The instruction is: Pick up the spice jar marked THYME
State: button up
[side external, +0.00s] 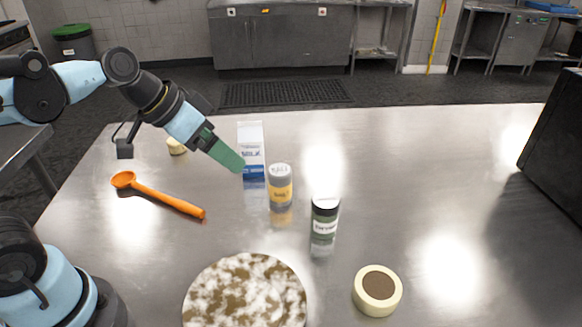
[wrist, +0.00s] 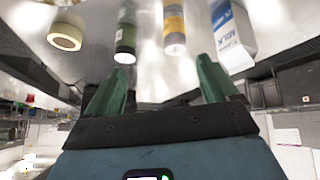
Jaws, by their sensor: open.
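A jar with a dark lid and a dark green band (side external: 325,222) stands upright on the metal table; its small white label is too blurred to read surely. A second jar with a grey lid and a yellow label (side external: 280,188) stands behind and left of it. My gripper (side external: 228,158) is above the table, left of both jars, near the milk carton. In the wrist view its two green fingers (wrist: 160,82) are apart with nothing between them. There the green jar (wrist: 125,42) and the yellow jar (wrist: 174,30) show beyond the fingers, apart from them.
A milk carton (side external: 251,150) stands behind the yellow jar, close to my gripper. An orange spoon (side external: 160,196) lies at the left. A round mottled board (side external: 245,295) and a cream ring with a brown centre (side external: 377,290) are in front. A black box (side external: 555,145) stands far right.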

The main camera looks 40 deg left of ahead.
aim_at(337, 205)
jog(key=w+d+m+h, duration=0.7)
jog(key=m+h, duration=0.2)
notch_tip(337, 205, down, 9)
jog(key=shift+t, duration=0.4)
jog(key=x, duration=1.2)
jog(key=shift+w, duration=0.2)
jog(key=shift+c, duration=0.3)
jog(key=c, duration=1.1)
jog(key=shift+o, duration=0.2)
